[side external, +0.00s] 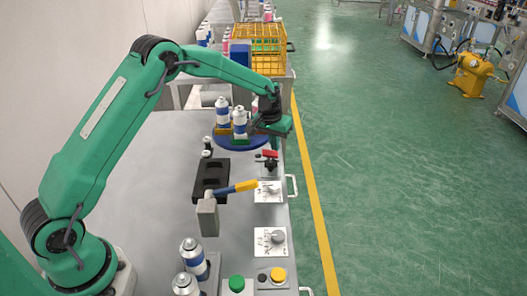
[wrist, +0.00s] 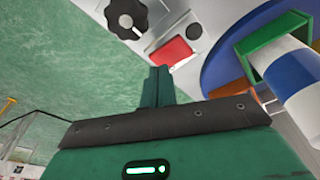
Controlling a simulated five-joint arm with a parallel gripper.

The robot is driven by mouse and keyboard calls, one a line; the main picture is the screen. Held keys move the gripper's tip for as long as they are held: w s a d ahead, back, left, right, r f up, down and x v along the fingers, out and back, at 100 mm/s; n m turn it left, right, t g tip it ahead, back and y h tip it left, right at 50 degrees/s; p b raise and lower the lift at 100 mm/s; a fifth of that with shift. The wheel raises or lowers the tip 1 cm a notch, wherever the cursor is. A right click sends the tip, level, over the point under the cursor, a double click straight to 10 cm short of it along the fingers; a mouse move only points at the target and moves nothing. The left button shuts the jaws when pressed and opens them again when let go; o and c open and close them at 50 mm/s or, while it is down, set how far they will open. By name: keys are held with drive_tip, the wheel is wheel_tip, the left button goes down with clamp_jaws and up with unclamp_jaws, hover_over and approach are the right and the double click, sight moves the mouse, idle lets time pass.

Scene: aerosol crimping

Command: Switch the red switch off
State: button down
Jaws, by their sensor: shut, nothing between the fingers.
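The red switch (wrist: 173,52) shows in the wrist view as a small red block on a pale plate at the bench edge. It also shows in the side view (side external: 270,154), just below my gripper. Its on or off position is hard to tell. My gripper (wrist: 158,72) is shut and empty, with its green fingertips close to the lower left edge of the switch in the wrist view. I cannot tell whether they touch it. In the side view my gripper (side external: 272,133) is above the front edge of the bench.
A black knob (wrist: 127,18) is beside the switch. A blue round table (side external: 226,147) with cans (side external: 239,118) stands close to my gripper. A yellow-handled lever (side external: 235,188), a green button (side external: 236,284) and a yellow button (side external: 278,275) are nearer the camera.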

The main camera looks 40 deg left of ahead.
sight(274, 154)
drive_tip(key=shift+r, duration=2)
wheel_tip(274, 154, up, 5)
